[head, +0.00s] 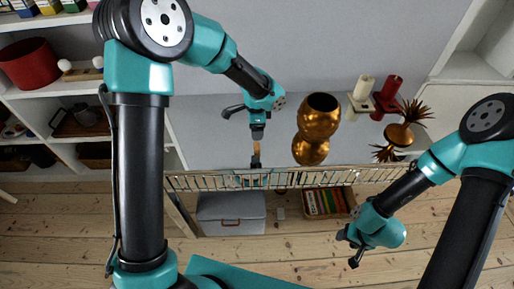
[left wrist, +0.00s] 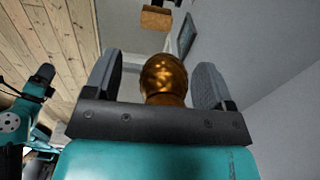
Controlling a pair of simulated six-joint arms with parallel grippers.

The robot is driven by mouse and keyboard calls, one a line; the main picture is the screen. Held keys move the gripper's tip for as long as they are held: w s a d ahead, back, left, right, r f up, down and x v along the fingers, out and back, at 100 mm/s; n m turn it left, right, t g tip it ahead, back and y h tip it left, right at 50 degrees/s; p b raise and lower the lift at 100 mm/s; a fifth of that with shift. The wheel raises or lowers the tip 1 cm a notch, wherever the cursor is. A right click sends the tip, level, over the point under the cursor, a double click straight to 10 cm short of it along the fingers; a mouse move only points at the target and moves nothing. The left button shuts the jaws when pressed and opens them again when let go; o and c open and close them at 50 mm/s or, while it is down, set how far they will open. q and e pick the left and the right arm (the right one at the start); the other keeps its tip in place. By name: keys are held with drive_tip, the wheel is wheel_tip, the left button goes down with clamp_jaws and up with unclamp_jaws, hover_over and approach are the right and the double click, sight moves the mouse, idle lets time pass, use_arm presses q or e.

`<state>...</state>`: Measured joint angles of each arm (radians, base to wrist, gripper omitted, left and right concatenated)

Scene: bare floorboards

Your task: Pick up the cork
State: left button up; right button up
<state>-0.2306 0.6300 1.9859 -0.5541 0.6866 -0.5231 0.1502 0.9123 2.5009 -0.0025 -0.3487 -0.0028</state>
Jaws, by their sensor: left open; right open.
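I cannot make out the cork with certainty. My left gripper (head: 243,122) is in front of the grey wall, left of a golden vase. In the left wrist view my left gripper (left wrist: 158,62) is open, with the golden vase (left wrist: 164,80) seen between its fingers; I cannot tell how far away it is. My right gripper (head: 348,249) is open and empty, over the floorboards at the lower right.
The golden vase (head: 318,122) stands behind a slatted rail (head: 330,177). Below are a grey box (head: 231,219) and a crate of books (head: 327,215). Shelves stand left.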

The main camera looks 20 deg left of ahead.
use_arm(q)
hover_over(257, 146)
drive_tip(key=shift+w+a+f, duration=0.1)
drive_tip(key=shift+w+f, duration=0.05)
drive_tip(key=shift+f, duration=1)
drive_tip(key=shift+w+a+f, duration=0.1)
drive_tip(key=shift+f, duration=1.05)
drive_tip(key=shift+s+d+f, duration=0.1)
drive_tip(key=shift+s+f, duration=0.05)
drive_tip(key=shift+f, duration=1.15)
drive_tip(key=shift+s+d+f, duration=0.1)
drive_tip(key=shift+f, duration=1.2)
drive_tip(key=c, duration=1)
drive_tip(key=shift+r, duration=0.1)
